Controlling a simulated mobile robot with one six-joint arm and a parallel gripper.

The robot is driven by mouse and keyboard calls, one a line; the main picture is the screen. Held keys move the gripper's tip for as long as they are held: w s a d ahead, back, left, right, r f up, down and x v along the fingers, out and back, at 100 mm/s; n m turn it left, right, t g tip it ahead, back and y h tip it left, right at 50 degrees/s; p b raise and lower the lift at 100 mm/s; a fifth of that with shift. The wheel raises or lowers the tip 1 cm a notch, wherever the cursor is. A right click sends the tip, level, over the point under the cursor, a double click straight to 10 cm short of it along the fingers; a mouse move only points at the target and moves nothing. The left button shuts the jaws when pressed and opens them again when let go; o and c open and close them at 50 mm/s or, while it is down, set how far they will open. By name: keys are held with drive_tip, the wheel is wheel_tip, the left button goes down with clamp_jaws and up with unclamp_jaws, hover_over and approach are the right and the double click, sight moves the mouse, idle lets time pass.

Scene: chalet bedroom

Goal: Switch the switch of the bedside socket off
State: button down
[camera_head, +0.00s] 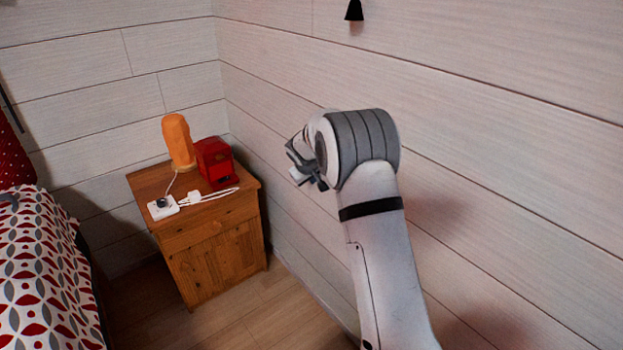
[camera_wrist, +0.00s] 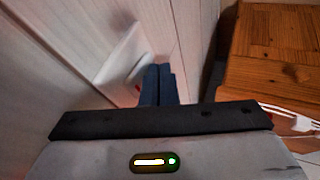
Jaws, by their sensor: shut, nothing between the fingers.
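A white socket block (camera_head: 163,208) with a dark round spot lies on the near left corner of the wooden nightstand (camera_head: 213,225); its switch is too small to read. My gripper (camera_head: 310,178) is beside the right wall, to the right of the nightstand and apart from it. In the wrist view its dark fingers (camera_wrist: 160,85) are together and empty. A white plate-like piece (camera_wrist: 122,62) with a small red mark shows just left of the fingers, against the wall. I cannot tell whether it is a socket, nor whether the fingers touch it.
An orange lamp (camera_head: 178,142) and a red box (camera_head: 215,160) stand on the nightstand. A white cable (camera_head: 210,195) lies in front of them. The bed (camera_head: 42,265) is at left. Bare floor (camera_head: 265,315) lies in front of the nightstand. The plank wall (camera_head: 480,110) runs close along the right.

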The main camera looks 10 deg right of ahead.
drive_tip(key=shift+f, duration=0.1)
drive_tip(key=shift+b, duration=0.45)
drive_tip(key=shift+r+p, duration=0.5)
drive_tip(key=shift+r, duration=0.35)
